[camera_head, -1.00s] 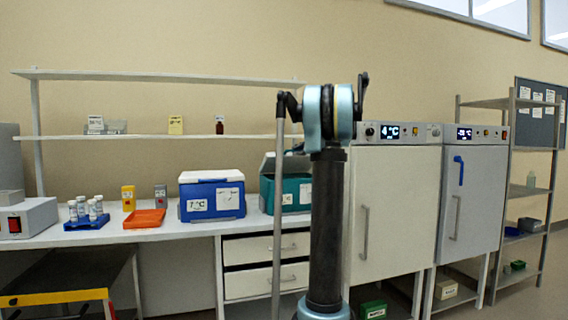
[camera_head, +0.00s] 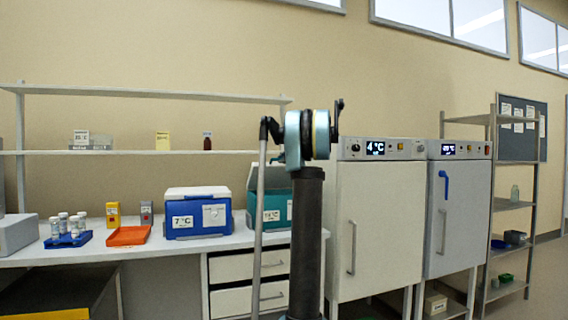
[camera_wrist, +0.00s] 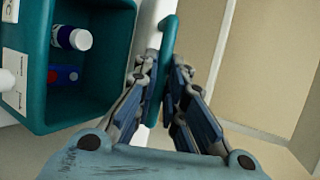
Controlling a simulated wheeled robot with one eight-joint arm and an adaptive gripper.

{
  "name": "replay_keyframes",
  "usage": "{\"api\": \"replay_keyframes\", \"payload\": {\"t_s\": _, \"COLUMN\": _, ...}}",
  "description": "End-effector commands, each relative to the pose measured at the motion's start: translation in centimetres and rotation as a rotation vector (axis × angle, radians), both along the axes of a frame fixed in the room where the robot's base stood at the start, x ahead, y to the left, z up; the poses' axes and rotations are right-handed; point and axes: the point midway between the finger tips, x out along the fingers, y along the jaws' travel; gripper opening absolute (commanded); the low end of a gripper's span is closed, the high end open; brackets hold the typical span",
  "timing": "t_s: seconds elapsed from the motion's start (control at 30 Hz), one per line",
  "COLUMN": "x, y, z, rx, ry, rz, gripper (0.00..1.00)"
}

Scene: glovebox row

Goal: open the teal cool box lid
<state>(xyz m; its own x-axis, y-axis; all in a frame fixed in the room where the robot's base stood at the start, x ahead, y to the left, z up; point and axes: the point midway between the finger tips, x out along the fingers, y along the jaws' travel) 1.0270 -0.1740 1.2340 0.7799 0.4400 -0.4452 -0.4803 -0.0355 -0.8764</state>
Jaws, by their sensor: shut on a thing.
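The teal cool box (camera_head: 272,218) stands on the bench, partly behind my arm. Its lid (camera_head: 278,177) is raised, with the pale inner side partly showing. In the wrist view the box (camera_wrist: 38,95) is open at the left. Inside are a white-capped bottle (camera_wrist: 72,38) and a blue and red item (camera_wrist: 64,76). My gripper (camera_wrist: 166,72) is shut on the teal lid handle (camera_wrist: 168,38), which runs between its fingers. In the head view the gripper is hidden behind my arm.
A blue cool box (camera_head: 197,215) with a white lid stands left of the teal one. An orange tray (camera_head: 128,236) and a blue vial rack (camera_head: 68,239) are further left. A white cabinet (camera_head: 375,225) stands close on the right. Shelves (camera_head: 140,152) run above the bench.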

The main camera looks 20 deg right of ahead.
Motion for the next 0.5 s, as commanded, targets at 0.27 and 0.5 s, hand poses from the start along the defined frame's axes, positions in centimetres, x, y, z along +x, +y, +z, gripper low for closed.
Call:
{"api": "replay_keyframes", "payload": {"t_s": 0.27, "x": 0.00, "y": -0.03, "z": -0.02, "rx": 0.000, "ry": 0.000, "rz": 0.000, "gripper": 0.31}}
{"api": "replay_keyframes", "payload": {"t_s": 0.5, "x": -0.15, "y": -0.09, "z": 0.07, "rx": 0.000, "ry": 0.000, "rz": 0.000, "gripper": 0.31}}
